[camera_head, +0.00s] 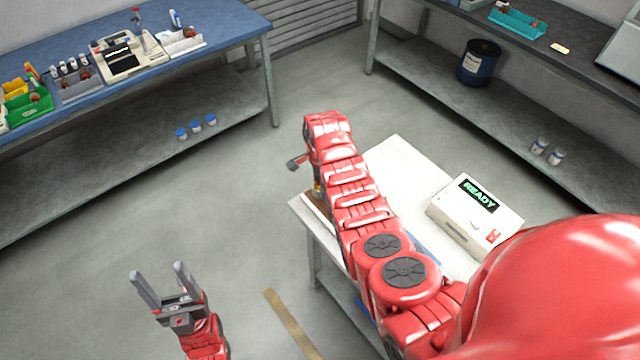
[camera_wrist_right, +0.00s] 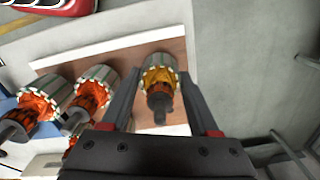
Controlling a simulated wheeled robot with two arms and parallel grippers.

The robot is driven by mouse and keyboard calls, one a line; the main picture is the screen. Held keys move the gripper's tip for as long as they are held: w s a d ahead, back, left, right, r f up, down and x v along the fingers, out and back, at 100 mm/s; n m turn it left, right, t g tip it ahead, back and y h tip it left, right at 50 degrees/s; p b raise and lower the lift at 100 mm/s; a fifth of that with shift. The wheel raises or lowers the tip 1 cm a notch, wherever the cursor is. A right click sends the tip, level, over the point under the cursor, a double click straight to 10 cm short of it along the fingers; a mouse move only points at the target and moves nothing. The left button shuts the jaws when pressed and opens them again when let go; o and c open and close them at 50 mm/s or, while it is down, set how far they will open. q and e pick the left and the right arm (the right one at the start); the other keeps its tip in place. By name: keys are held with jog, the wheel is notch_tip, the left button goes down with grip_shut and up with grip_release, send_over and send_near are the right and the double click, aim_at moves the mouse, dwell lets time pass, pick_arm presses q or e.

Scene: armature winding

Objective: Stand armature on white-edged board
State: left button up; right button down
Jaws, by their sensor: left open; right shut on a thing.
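In the right wrist view, an armature (camera_wrist_right: 160,80) with a yellow-orange winding and dark shaft is between the fingers of my right gripper (camera_wrist_right: 158,84), which is shut on it. It is over the brown, white-edged board (camera_wrist_right: 150,55); I cannot tell whether it touches. Other armatures with orange windings, one (camera_wrist_right: 38,100) at the far left and another (camera_wrist_right: 92,92) nearer the gripper, are left of it. In the head view, my right arm hides most of the board (camera_head: 316,204) and the gripper. My left gripper (camera_head: 158,272) is open and empty above the floor.
A white table (camera_head: 405,160) stands under my right arm, with a white box reading READY (camera_head: 475,213) on its right side. A blue-topped bench (camera_head: 215,25) with bins is at the left, and a dark bench (camera_head: 440,22) at the right. The floor between is clear.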

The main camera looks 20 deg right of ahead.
jog(key=shift+c, duration=0.3)
grip_release()
jog(key=shift+r, duration=0.1)
jog(key=shift+r+b, duration=0.3)
notch_tip(320, 180, up, 4)
jog(key=shift+w+f+b, duration=0.1)
jog(key=shift+b, duration=0.75)
notch_tip(320, 180, up, 13)
jog(key=p, duration=0.5)
jog(key=shift+f, duration=0.15)
